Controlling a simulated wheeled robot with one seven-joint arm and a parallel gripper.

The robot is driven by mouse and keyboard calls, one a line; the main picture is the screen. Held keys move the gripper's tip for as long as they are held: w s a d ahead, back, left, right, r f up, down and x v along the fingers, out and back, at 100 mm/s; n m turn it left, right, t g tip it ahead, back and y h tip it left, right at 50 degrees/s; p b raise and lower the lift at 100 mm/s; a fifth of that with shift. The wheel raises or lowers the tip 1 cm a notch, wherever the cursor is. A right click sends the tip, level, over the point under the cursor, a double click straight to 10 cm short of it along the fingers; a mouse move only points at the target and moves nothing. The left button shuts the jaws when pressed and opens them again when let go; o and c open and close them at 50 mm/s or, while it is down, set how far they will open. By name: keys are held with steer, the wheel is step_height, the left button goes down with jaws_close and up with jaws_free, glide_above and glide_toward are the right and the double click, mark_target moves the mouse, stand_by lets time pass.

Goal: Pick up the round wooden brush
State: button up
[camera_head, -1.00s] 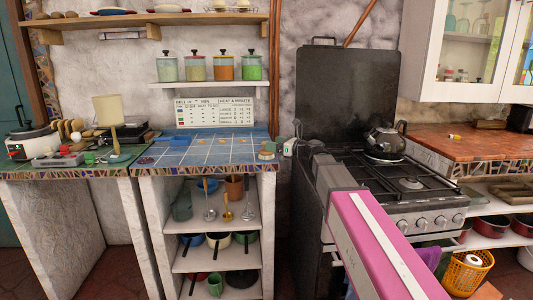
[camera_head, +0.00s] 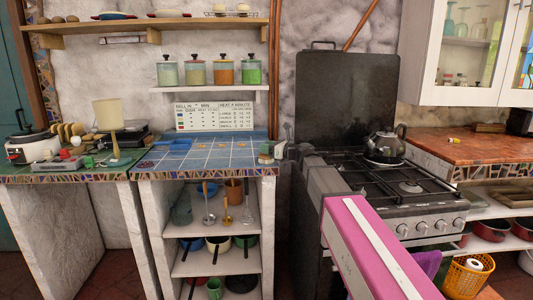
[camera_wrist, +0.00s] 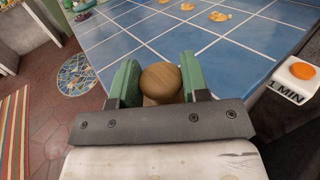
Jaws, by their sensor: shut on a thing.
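The round wooden brush shows in the wrist view as a brown rounded knob (camera_wrist: 160,80) between two green finger pads. In the head view the brush (camera_head: 265,147) is small and partly covered at the right front corner of the blue tiled counter (camera_head: 225,158). My gripper (camera_wrist: 160,72) is shut on the brush, with one pad on each side of it. In the head view my gripper (camera_head: 268,152) reaches in from the right. The brush's underside is hidden, so I cannot tell whether it touches the counter.
A white timer with an orange button (camera_wrist: 299,70) sits close on the right in the wrist view. Several small orange pieces (camera_wrist: 218,16) lie on the tiles. The stove (camera_head: 385,185) with a kettle (camera_head: 384,144) stands to the right. The middle tiles are mostly clear.

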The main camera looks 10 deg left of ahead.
steer(key=shift+r, duration=0.15)
steer(key=shift+r, duration=0.55)
step_height(320, 180, up, 2)
steer(key=shift+r, duration=0.15)
steer(key=s+a+r, duration=0.7)
steer(key=s+a, duration=0.1)
steer(key=shift+r, duration=0.2)
steer(key=shift+s+a, duration=0.1)
steer(key=shift+o, duration=1.1)
step_height(320, 180, up, 7)
